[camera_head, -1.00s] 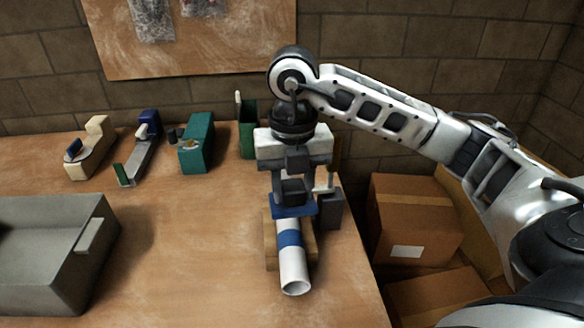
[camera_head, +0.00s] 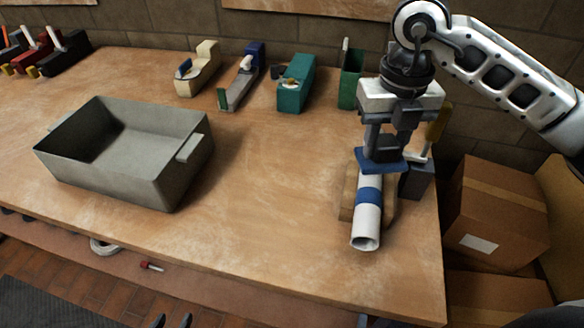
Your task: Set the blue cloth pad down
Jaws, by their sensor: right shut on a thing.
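The blue cloth pad (camera_head: 382,160) is a flat blue piece under the jaws of my right gripper (camera_head: 384,150). The gripper points down and is shut on it. The pad is over the back end of a white tube (camera_head: 366,222) with a blue band (camera_head: 368,196). I cannot tell whether the pad touches the tube. The tube lies on a wooden block (camera_head: 347,205) near the right end of the wooden table (camera_head: 270,200). The jaws hide part of the pad. My left gripper is not in view.
A grey open tray (camera_head: 170,178) stands on the table's left. Tape dispensers and a teal box (camera_head: 296,84) line the back, with a green holder (camera_head: 350,75). A dark box (camera_head: 418,180) is right of the tube. Cardboard boxes (camera_head: 500,210) stand beyond the right edge. The table's middle is clear.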

